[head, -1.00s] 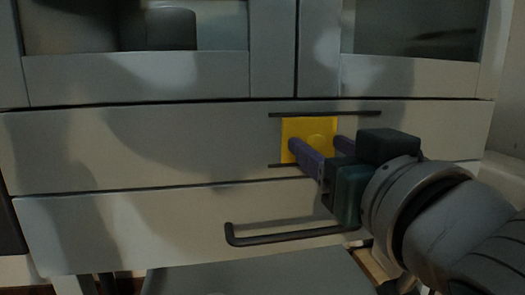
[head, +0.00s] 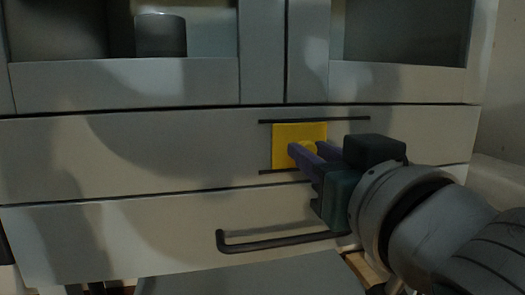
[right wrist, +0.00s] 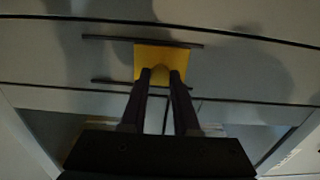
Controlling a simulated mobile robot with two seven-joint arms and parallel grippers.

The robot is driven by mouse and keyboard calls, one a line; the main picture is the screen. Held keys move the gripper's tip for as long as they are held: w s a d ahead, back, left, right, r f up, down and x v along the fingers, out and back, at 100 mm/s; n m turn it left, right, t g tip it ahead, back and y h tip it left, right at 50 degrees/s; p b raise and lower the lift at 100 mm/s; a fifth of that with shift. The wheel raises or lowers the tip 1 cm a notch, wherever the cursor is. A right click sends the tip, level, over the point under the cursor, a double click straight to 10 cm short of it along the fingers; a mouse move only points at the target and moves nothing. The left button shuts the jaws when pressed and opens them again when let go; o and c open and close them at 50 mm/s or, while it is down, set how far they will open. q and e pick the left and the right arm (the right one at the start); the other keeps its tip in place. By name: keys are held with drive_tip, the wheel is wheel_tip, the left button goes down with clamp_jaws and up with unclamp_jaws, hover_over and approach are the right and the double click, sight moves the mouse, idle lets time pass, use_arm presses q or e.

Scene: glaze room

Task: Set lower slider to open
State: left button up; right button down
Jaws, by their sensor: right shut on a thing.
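The lower slider is a yellow square plate (head: 286,133) with a round yellow knob (head: 311,147). It sits between two dark horizontal rails on the upper drawer front, left of the rails' middle in the head view. My right gripper (head: 307,151) comes in from the right, its purple fingers shut on the knob. The right wrist view also shows the plate (right wrist: 146,55) and the two fingertips (right wrist: 160,74) on either side of the knob. The fingers hide part of the plate and the lower rail. My left gripper is not in view.
A dark bar handle (head: 280,241) is on the drawer front below, close under my right gripper. Above are cabinet doors with glass panes, and a grey cylindrical container (head: 161,36) shows behind the left one. The drawer front left of the rails is clear.

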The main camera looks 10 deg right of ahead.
idle(0.9)
drive_tip(key=shift+d+r+p, duration=0.1)
drive_tip(key=shift+d+p, duration=0.25)
drive_tip(key=d+p, duration=0.2)
drive_tip(key=d, duration=0.4)
drive_tip(key=shift+p, duration=0.4)
drive_tip(key=c, duration=0.7)
unclamp_jaws()
drive_tip(key=shift+w+d, duration=0.1)
drive_tip(key=shift+d, duration=0.1)
drive_tip(key=shift+o, duration=0.2)
drive_tip(key=shift+a, duration=0.1)
